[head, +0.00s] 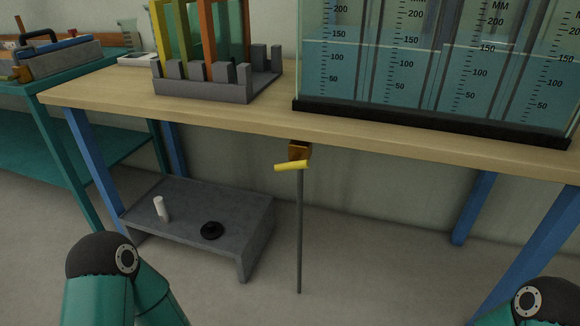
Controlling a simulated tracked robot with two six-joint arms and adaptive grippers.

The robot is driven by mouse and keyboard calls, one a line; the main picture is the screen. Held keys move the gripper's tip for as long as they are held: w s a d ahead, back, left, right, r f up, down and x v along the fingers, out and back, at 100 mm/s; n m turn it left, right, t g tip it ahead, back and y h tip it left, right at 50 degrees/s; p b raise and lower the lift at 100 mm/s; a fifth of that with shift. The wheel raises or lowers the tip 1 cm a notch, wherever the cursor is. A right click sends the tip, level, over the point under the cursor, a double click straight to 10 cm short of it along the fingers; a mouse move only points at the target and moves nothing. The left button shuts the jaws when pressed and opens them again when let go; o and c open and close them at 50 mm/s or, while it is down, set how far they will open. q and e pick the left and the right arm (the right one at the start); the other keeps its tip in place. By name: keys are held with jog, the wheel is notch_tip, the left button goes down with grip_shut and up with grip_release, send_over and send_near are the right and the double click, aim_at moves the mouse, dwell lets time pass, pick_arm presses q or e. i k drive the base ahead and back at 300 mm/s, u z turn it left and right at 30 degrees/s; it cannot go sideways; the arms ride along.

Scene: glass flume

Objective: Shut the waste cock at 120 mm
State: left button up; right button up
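The waste cock (299,152) is a small brass body under the front edge of the bench, below the left end of the glass flume (440,118). Its yellow lever (291,166) points sideways to the left, across the thin grey pipe (299,235) that runs down to near the floor. The water (370,70) in the flume stands close to the 150 mark on the millimetre scales, a little above 100. Parts of both my arms show at the bottom edge, but neither gripper is in view.
A wooden bench (200,113) on blue legs carries the flume and a grey rack (205,92) of coloured plates. A low grey step (190,210) below holds a white cylinder (161,208) and a black ring (211,231). Floor around the pipe is clear.

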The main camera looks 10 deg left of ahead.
aim_at(295, 164)
jog(key=z, duration=1.25)
jog(key=i, duration=0.1)
jog(key=u, duration=2.75)
jog(key=k, duration=0.85)
jog(key=z, duration=0.4)
jog(key=i, duration=1)
jog(key=z, duration=0.1)
